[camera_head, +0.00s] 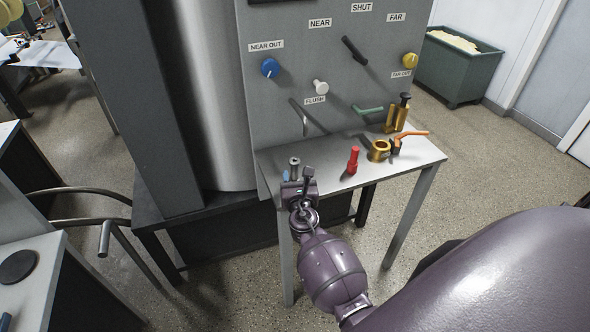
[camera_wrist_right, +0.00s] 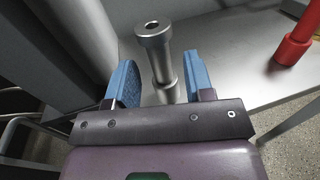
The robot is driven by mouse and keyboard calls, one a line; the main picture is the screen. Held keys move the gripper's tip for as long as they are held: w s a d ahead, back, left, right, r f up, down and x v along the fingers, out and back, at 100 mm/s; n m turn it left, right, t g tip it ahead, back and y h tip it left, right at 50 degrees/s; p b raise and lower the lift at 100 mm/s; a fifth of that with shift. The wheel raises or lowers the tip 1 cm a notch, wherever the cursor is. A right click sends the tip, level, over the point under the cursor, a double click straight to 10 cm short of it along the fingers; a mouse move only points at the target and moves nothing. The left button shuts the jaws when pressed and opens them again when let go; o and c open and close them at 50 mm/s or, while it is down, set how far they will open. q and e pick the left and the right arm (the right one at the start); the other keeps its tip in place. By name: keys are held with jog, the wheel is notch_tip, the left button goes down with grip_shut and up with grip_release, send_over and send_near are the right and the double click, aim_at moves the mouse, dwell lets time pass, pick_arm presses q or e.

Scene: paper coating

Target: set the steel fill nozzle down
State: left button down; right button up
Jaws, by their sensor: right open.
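The steel fill nozzle (camera_wrist_right: 157,58) is a grey metal cylinder with a wider, hollow top. In the right wrist view it stands upright on the grey shelf (camera_wrist_right: 235,55), between the two blue fingers of my right gripper (camera_wrist_right: 160,82). The fingers are spread, with a gap on each side of the nozzle. In the head view the nozzle's top (camera_head: 294,162) shows at the shelf's left end, just beyond my right gripper (camera_head: 291,176). The gripper's body hides its lower part there. My left gripper is in neither view.
A red fitting (camera_head: 353,160) stands on the shelf to the right of the nozzle. Farther right are a brass ring (camera_head: 378,150), an orange-handled valve (camera_head: 408,137) and brass cylinders (camera_head: 397,115). A grey panel (camera_head: 330,75) with knobs rises behind. The shelf between nozzle and red fitting is clear.

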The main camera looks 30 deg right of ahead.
jog(key=s+a+f+m+g+y, duration=0.1)
jog(key=s+a+f+m+y, duration=0.1)
jog(key=s+m, duration=0.7)
jog(key=s+a+f+m+g+y, duration=0.2)
jog(key=s+a+f+m+y, duration=0.1)
jog(key=s+m, duration=0.6)
jog(key=s+a+f+m+g+y, duration=0.1)
jog(key=s+a+f+m+y, duration=0.2)
jog(key=s+m, duration=0.6)
jog(key=shift+f+m+g, duration=0.3)
jog(key=shift+f+m, duration=0.35)
jog(key=shift+m, duration=0.65)
jog(key=shift+s, duration=0.1)
